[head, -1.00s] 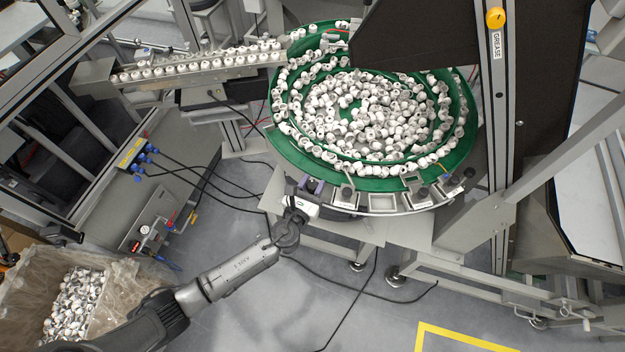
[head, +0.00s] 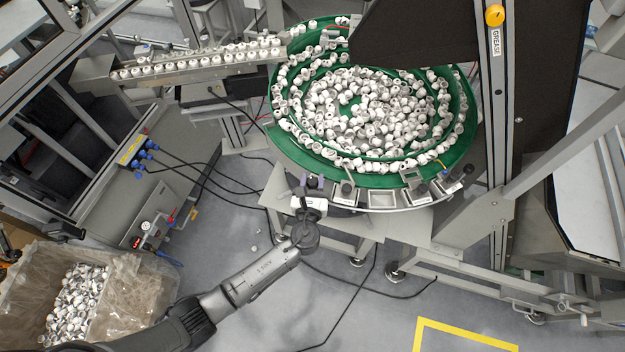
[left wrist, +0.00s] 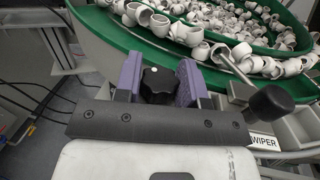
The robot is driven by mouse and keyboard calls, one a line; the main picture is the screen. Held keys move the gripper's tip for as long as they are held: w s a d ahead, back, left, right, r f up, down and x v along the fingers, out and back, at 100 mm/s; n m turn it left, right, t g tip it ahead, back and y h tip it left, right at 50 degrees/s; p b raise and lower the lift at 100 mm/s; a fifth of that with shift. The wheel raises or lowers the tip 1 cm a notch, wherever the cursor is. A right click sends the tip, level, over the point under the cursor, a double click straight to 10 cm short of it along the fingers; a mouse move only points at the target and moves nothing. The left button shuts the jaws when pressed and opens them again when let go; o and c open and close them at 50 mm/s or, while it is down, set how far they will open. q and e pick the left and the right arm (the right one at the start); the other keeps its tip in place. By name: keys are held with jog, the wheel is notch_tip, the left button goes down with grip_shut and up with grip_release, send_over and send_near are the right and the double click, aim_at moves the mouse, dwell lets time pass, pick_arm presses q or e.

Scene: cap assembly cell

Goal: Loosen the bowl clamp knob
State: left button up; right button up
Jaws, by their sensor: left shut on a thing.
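The bowl clamp knob (left wrist: 158,84) is black and lobed, and in the left wrist view it sits between two purple fingers below the bowl's green rim. My left gripper (head: 313,183) is at the front edge of the green bowl (head: 290,150) in the head view. It also shows in the left wrist view (left wrist: 160,86), shut on the knob from both sides. In the head view the knob is small and mostly hidden by the fingers. My right gripper is not in view.
White caps (head: 350,110) fill the bowl and line the chute (head: 200,68) at the upper left. A black ball-ended lever (left wrist: 270,103) and a WIPER label (left wrist: 263,140) lie close right of the gripper. A bin of caps (head: 130,290) stands at lower left.

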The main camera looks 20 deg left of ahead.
pick_arm(q)
jog(key=o, duration=0.7)
jog(key=shift+c, duration=0.2)
jog(key=b+v, duration=0.1)
jog(key=v, duration=1.3)
jog(key=shift+w+a, duration=0.1)
